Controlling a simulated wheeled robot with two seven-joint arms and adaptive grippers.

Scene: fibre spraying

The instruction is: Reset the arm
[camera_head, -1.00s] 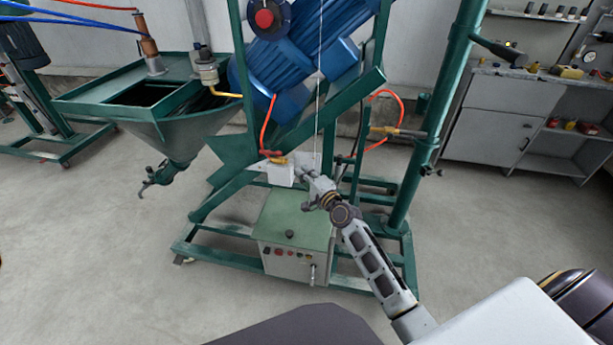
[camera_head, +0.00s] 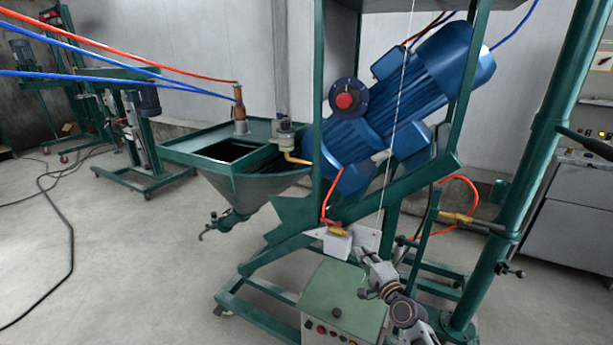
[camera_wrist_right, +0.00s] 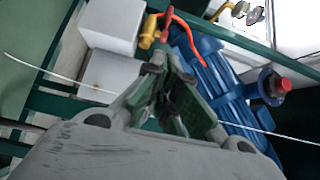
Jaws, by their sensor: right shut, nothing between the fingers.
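My right gripper (camera_head: 366,257) is at the lower right of the head view, beside a white box (camera_head: 337,243) on the green machine frame (camera_head: 300,235). In the right wrist view my right gripper (camera_wrist_right: 167,72) has its fingers together with nothing seen held between them. White blocks (camera_wrist_right: 113,24) lie close to its left there. A thin white line runs down past the gripper in the head view and passes behind it in the wrist view. My left gripper is not in view.
A large blue motor (camera_head: 440,75) sits above the gripper on the frame. A green control box (camera_head: 345,297) stands just below. A green hopper (camera_head: 245,185) is to the left, and a thick green post (camera_head: 520,165) to the right.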

